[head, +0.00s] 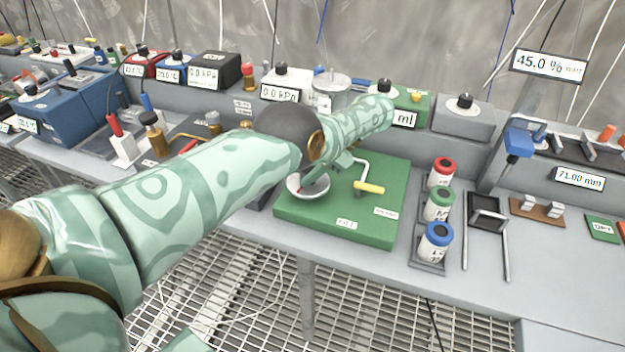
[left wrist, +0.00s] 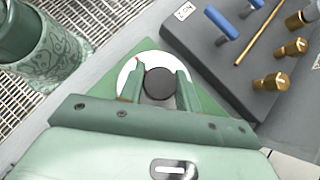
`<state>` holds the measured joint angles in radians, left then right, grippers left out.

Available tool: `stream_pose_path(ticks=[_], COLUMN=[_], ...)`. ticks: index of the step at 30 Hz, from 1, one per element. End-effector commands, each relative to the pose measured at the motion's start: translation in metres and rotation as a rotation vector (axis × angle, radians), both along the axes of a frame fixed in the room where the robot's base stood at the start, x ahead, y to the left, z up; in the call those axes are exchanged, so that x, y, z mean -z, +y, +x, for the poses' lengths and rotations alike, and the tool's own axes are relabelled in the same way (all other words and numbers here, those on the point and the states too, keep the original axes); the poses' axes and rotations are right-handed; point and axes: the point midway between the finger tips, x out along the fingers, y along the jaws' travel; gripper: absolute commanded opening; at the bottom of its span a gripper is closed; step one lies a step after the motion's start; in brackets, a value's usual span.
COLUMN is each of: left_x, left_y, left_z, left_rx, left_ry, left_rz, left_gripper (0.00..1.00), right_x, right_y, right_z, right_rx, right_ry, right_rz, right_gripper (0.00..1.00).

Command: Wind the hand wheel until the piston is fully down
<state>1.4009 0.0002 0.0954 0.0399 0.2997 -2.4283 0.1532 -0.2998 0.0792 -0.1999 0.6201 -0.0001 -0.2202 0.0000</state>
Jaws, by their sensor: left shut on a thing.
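A green base plate (head: 345,232) lies on the grey bench. On its left part is a white disc (head: 307,188) with a red mark; it also shows in the left wrist view (left wrist: 129,68). A dark round knob (left wrist: 160,84) sits at the middle of this disc and looks like the hand wheel. My left gripper (head: 325,178) points down over the disc; in the left wrist view its fingers (left wrist: 160,88) are shut on the dark knob, one on each side. I cannot make out the piston. My right gripper is not in view.
A crank with a yellow handle (head: 369,187) stands on the plate's right part. My arm partly hides a display ending in "ml" (head: 404,119). Red (head: 441,172), green (head: 438,204) and blue (head: 434,243) capped bottles stand right of the plate. A grating floor (head: 240,290) lies in front.

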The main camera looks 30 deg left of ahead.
Motion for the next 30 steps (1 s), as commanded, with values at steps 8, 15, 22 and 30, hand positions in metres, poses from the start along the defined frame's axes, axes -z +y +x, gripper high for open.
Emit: stream_pose_path(ticks=[8, 15, 22, 30], left_x=[0.002, 0.000, -0.001, -0.001], left_y=[0.001, 0.001, 0.002, 0.002], left_z=[0.000, 0.000, 0.000, 0.000], left_rx=[-0.153, -0.210, -0.220, -0.221], left_ry=[0.003, 0.002, 0.001, 0.000], left_rz=[0.001, 0.004, 0.005, 0.006], left_gripper=[0.11, 0.11, 0.11, 0.42], right_x=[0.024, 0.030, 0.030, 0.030], right_y=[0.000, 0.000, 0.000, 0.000], right_z=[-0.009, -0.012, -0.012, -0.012], right_rx=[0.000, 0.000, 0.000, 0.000], right_ry=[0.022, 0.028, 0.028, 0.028], right_rz=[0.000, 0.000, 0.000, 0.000], right_gripper=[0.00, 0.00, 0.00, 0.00])
